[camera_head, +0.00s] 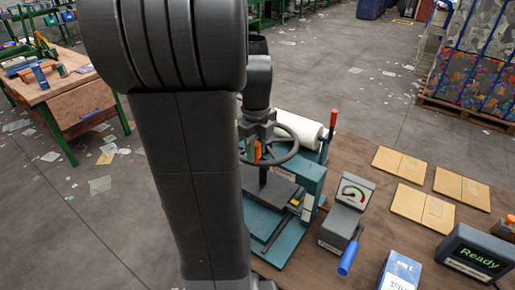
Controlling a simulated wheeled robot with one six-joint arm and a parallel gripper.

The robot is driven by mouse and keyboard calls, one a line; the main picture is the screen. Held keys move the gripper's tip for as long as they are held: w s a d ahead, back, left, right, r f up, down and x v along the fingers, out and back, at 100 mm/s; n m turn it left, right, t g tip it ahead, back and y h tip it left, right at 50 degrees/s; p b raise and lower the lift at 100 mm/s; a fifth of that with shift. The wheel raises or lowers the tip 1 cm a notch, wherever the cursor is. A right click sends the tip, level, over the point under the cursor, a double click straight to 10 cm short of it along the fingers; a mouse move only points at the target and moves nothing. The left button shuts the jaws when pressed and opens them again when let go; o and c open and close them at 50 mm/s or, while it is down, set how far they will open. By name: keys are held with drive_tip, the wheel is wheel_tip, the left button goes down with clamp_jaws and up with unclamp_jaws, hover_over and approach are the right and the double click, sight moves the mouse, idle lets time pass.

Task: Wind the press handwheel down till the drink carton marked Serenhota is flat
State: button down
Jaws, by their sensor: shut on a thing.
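The press (285,237) is a blue-green frame with a dark plate (268,190), standing on the brown table in front of my arm. Its dark handwheel (296,149) sits above the plate. My gripper (257,150) is at the left side of the wheel, shut on the handwheel, with orange showing at the grip. My arm covers the press's left part. I cannot make out a carton marked Serenhota in the press; the space under the plate is mostly hidden. A blue box with white lettering (400,272) stands at the front right; its print is not readable.
A white roll (302,130) and a red-tipped lever (333,119) are behind the press. A gauge box (354,193) with a blue handle (348,258) stands to its right. Flat tan pads (400,163) and a "Ready" display (478,258) are farther right.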

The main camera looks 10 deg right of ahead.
drive_tip(key=c, duration=1.1)
unclamp_jaws()
drive_tip(key=shift+a, duration=0.1)
drive_tip(key=shift+r, duration=0.1)
wheel_tip(320, 180, up, 14)
drive_tip(key=shift+f+b, duration=0.2)
drive_tip(key=shift+b, duration=0.2)
